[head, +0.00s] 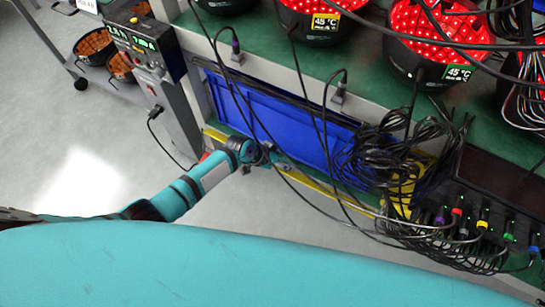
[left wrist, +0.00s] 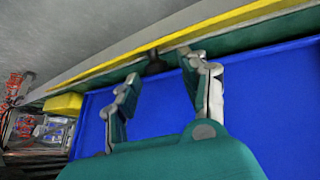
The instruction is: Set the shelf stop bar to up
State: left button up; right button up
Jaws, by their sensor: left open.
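A long yellow bar (head: 318,187), which looks like the shelf stop bar, runs low along the front of the blue bin (head: 290,122). In the left wrist view the yellow bar (left wrist: 150,47) crosses the top of the picture, beyond the blue bin (left wrist: 260,100). My left gripper (head: 272,158) is at the bar's left half in the head view, partly hidden by cables. In the left wrist view its two fingers (left wrist: 161,65) are apart, with a small dark piece between the tips near the bar. Contact cannot be told. My right gripper is out of view.
Black cables (head: 395,150) hang in front of the shelf and bunch at the right. Round black units with red lights (head: 430,30) stand on the green shelf above. A control box (head: 150,50) stands at the left. The floor (head: 70,120) at left is open.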

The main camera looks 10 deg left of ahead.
pick_arm(q)
jog(key=v, duration=1.1)
jog(key=shift+a, duration=0.25)
